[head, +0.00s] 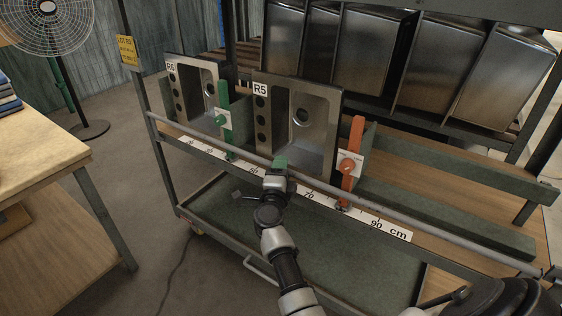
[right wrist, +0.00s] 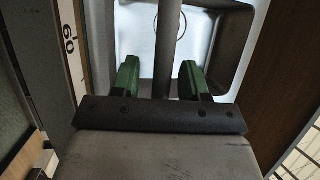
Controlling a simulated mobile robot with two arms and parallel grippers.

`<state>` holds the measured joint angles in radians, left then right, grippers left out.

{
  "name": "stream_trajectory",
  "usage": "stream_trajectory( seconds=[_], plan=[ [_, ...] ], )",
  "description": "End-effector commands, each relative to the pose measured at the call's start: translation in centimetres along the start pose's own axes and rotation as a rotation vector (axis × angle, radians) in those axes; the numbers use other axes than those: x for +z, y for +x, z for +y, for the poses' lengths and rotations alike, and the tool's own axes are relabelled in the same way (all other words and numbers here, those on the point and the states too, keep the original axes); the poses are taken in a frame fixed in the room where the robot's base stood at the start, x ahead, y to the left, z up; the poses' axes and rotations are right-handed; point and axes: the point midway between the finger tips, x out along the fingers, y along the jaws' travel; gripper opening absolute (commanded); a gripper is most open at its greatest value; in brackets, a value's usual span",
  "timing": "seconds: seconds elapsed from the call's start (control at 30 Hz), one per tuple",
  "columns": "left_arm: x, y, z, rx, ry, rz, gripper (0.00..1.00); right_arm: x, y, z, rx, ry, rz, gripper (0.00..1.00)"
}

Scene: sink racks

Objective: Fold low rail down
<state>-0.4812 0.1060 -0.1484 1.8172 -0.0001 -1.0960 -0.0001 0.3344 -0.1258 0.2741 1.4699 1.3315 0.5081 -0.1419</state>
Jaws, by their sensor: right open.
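The low rail (head: 450,233) is a long grey bar across the front of the rack. It runs in front of the sinks, just above the white ruler strip (head: 325,202). My right gripper (head: 280,163) is at the rail's middle in the head view, in front of the R5 sink (head: 297,118). In the right wrist view its green fingertips (right wrist: 160,78) are apart, with the grey rail (right wrist: 168,45) passing between them. I see a gap on both sides of the rail. My left gripper is not in view.
The R6 sink (head: 193,92) stands left of R5. A green upright (head: 225,120) and an orange upright (head: 352,160) stand beside the sinks. A green lower shelf (head: 225,222) lies below. A table (head: 35,155) and fan (head: 45,20) are at left.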

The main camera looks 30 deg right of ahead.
Motion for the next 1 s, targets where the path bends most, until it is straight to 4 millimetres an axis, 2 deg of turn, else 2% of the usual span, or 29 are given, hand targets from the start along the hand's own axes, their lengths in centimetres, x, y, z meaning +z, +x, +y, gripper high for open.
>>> stream_trajectory(
  seconds=[0.33, 0.6, 1.0],
  plan=[
    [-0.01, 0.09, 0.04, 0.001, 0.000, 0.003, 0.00, -0.08, 0.05, -0.02, 0.000, 0.000, -0.001, 0.43],
    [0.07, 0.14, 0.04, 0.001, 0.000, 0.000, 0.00, -0.06, 0.04, 0.00, 0.001, -0.001, -0.001, 0.01],
    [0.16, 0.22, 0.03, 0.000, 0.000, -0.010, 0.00, -0.01, -0.08, 0.14, -0.007, -0.005, -0.001, 0.00]
  ],
)
